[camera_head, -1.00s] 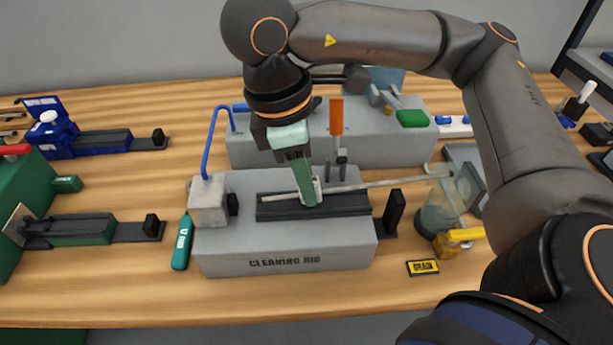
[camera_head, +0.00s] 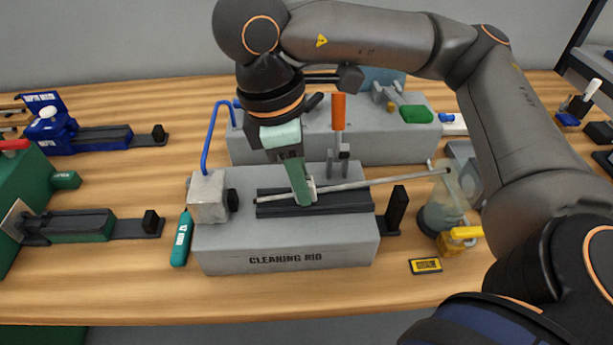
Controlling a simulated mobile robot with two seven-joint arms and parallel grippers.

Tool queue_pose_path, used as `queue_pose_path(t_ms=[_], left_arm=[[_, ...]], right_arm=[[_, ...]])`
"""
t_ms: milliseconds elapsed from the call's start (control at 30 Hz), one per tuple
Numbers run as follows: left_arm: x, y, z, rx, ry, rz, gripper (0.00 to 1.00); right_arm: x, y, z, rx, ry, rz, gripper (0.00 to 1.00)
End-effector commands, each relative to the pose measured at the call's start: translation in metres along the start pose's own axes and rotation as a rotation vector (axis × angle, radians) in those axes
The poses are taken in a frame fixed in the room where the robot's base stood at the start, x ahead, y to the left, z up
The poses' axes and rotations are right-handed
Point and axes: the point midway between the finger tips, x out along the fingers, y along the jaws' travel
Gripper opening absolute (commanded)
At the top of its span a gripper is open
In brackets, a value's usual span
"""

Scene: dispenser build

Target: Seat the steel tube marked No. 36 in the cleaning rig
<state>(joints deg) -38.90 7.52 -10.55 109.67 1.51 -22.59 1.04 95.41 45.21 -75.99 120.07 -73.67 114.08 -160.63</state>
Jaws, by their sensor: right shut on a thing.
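The cleaning rig (camera_head: 285,260) is a grey block at the middle of the table, with a dark cradle (camera_head: 345,203) along its top. A thin steel tube (camera_head: 390,180) lies across above the cradle, slightly tilted, its right end higher and reaching over a clear jar. Its number cannot be read. My right gripper (camera_head: 306,200) is shut on the tube near its middle, just over the cradle. Whether the tube touches the cradle cannot be told. A metal block with a black fitting (camera_head: 208,200) stands at the rig's left end, a black upright stop (camera_head: 396,208) at its right. My left gripper is not in view.
The clear jar (camera_head: 441,212) with a yellow valve (camera_head: 463,234) stands right of the rig. A teal bottle (camera_head: 181,240) lies at its left. A grey block with an orange handle (camera_head: 338,110) stands behind. A green fixture (camera_head: 80,228) is at left. The front table strip is mostly clear.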

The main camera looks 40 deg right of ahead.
Motion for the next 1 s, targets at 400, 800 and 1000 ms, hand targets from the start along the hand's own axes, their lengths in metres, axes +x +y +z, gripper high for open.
queue_pose_path(t_ms=[400, 800, 1000], left_arm=[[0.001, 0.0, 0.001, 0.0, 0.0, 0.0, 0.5], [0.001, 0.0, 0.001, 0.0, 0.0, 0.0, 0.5], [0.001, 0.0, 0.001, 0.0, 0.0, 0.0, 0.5]], right_arm=[[-0.002, 0.0, -0.012, 0.0, -0.002, -0.001, 0.0], [-0.005, 0.0, -0.024, 0.0, -0.002, -0.001, 0.0], [-0.005, 0.0, -0.024, 0.001, -0.002, -0.001, 0.44]])
